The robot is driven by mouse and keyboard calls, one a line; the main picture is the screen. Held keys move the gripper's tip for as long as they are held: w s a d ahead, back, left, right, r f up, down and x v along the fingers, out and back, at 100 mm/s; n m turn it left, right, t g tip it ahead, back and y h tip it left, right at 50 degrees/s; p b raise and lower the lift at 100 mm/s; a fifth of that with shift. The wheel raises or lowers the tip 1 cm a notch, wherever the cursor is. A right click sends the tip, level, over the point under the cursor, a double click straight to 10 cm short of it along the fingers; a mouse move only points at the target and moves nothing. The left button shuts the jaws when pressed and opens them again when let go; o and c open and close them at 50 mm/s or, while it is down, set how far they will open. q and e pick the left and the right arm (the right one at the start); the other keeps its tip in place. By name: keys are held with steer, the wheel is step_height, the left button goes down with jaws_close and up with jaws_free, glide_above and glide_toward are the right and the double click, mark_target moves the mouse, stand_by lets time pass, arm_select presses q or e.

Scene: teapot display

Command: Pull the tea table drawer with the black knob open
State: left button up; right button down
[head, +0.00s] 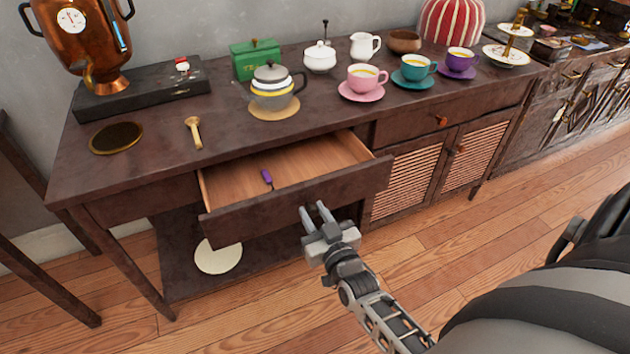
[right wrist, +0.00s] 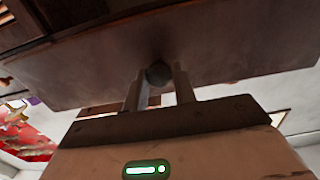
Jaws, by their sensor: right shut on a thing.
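The tea table (head: 130,165) is dark wood, and its left drawer (head: 290,202) stands pulled out. Inside the drawer lies a small purple-handled item (head: 267,178). My right gripper (head: 314,212) is at the drawer's front face, its fingers pointing at it. In the head view the fingers mostly hide the knob. My left gripper is not in view.
The table top holds a teapot (head: 272,88), a pink cup (head: 363,77), a copper urn (head: 85,40) and a brass scoop (head: 194,132). A closed drawer with an orange knob (head: 441,121) is to the right. The wooden floor (head: 230,315) in front is clear.

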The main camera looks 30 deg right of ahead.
arm_select(q)
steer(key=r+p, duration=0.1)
steer(key=p, duration=0.2)
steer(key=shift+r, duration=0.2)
arm_select(e)
steer(key=s+a, duration=0.1)
steer(key=s, duration=0.8)
steer(key=shift+s+a, duration=0.3)
steer(key=shift+s, duration=0.1)
steer(key=c, duration=1.1)
jaws_free()
steer(key=shift+c, duration=0.2)
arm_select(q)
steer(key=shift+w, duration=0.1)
